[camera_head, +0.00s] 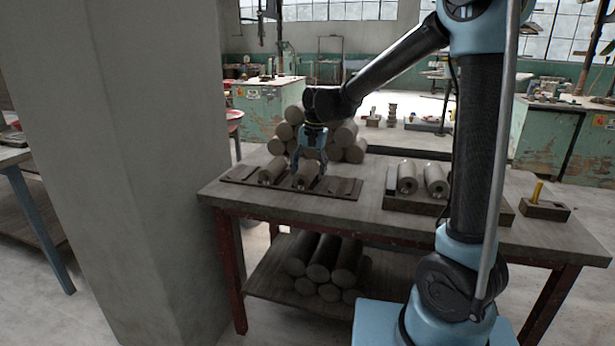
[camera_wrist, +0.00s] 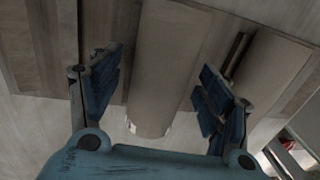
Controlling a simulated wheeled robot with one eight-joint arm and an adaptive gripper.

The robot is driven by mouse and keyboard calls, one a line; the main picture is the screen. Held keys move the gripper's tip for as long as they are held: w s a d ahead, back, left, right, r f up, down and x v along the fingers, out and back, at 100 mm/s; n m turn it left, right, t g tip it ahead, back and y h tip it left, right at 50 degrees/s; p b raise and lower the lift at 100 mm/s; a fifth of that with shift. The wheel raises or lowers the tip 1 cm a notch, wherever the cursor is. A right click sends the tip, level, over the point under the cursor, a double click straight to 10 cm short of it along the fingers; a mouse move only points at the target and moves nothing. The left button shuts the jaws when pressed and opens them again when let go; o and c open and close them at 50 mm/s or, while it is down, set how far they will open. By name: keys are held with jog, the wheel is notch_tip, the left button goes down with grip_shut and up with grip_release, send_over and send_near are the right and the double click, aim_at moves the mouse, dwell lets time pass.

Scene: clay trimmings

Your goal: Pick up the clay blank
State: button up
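A grey-brown cylindrical clay blank (camera_head: 306,176) lies on a dark slotted board (camera_head: 343,188) on the table. It also fills the middle of the wrist view (camera_wrist: 168,65). My gripper (camera_head: 309,163) is directly over this blank, pointing down. In the wrist view my gripper (camera_wrist: 160,88) is open, with one blue finger on each side of the blank and a visible gap on both sides. A second blank (camera_head: 271,171) lies to the left on the same board. A neighbouring cylinder shows at the right of the wrist view (camera_wrist: 268,75).
A stack of several cylinders (camera_head: 354,150) stands just behind the board. Two hollow cylinders (camera_head: 407,178) sit in a tray (camera_head: 410,205) to the right. A small block with a yellow handle (camera_head: 545,208) is farther right. More cylinders (camera_head: 322,262) lie on the lower shelf. A pillar (camera_head: 145,170) rises at left.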

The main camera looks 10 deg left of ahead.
jog(key=c, duration=1.3)
jog(key=shift+c, duration=0.2)
